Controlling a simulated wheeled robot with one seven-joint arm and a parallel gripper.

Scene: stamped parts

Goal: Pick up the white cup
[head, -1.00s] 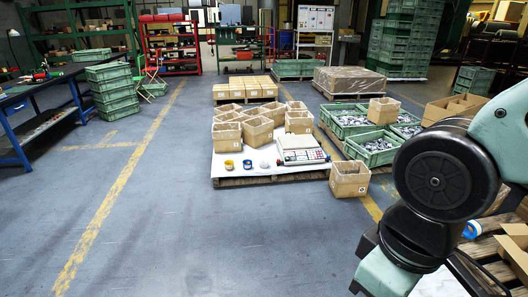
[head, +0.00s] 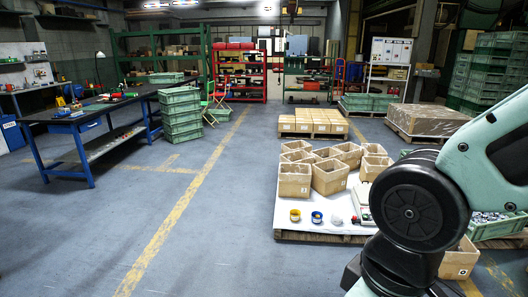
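A small whitish rounded object (head: 336,219) sits on the white sheet near the front edge of the pallet (head: 305,236), in the head view. It is too small to tell whether it is a cup, and I make out no other white cup. A blue-and-white roll-like item (head: 316,217) and a yellow one (head: 295,215) stand to its left. My arm fills the right side of the view. My gripper is out of the picture.
Open cardboard boxes (head: 294,180) stand behind the small items. A blue-legged workbench (head: 85,168) and stacked green crates (head: 181,118) are at left. Green crates (head: 499,228) with metal parts stand right, partly behind my arm. The grey floor at centre left is clear.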

